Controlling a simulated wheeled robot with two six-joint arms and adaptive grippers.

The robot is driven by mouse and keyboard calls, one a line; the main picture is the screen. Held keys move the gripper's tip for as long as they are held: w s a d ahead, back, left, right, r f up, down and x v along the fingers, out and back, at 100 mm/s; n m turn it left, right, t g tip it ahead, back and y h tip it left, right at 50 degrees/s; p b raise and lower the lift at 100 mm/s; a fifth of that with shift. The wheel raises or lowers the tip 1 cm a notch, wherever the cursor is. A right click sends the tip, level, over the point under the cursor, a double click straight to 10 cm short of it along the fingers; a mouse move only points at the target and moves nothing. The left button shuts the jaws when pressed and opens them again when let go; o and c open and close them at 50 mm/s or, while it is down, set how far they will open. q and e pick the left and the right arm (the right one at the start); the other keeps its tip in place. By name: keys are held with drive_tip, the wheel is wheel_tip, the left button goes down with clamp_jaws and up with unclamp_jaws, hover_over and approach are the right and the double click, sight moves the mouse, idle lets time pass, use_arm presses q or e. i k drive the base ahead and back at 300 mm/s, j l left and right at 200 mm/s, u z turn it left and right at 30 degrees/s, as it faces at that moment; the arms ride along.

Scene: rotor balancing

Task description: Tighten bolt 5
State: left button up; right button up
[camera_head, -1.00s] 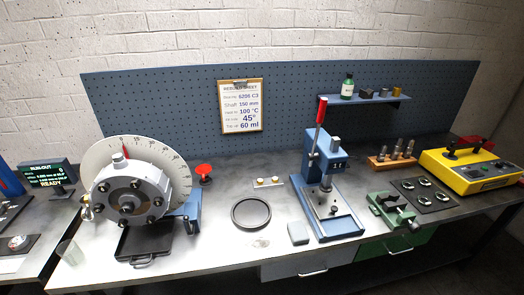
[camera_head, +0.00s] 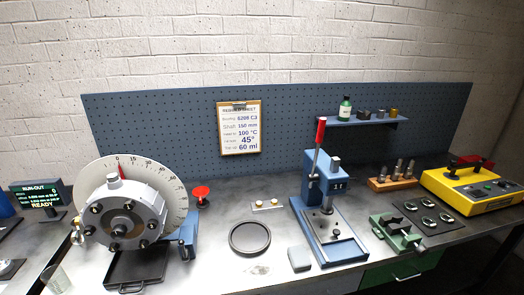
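The rotor housing (camera_head: 119,217) is a grey disc with several dark bolts around its face and a dark hub in the middle. It stands at the left of the bench in front of a white graduated dial (camera_head: 172,187). I cannot tell which bolt is bolt 5, as no numbers are readable. A black tray (camera_head: 136,268) lies below the rotor. Neither of my grippers is in view.
A blue arbor press (camera_head: 318,185) with a red-handled lever stands at centre right. A black ring (camera_head: 249,238), a green vise (camera_head: 396,229) and a yellow box (camera_head: 470,186) share the bench. A run-out display (camera_head: 40,196) reading READY stands at the left.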

sight(90, 230)
drive_tip(key=u, duration=1.45)
drive_tip(key=i+j, duration=0.1)
drive_tip(key=j, duration=0.25)
drive_tip(key=i+j, duration=0.15)
drive_tip(key=j, duration=0.25)
drive_tip(key=i+j, duration=0.1)
drive_tip(key=j, duration=0.25)
drive_tip(key=i+j, duration=0.1)
drive_tip(key=j, duration=0.3)
drive_tip(key=i+j, duration=0.15)
drive_tip(key=j, duration=0.2)
drive_tip(key=j+u, duration=0.05)
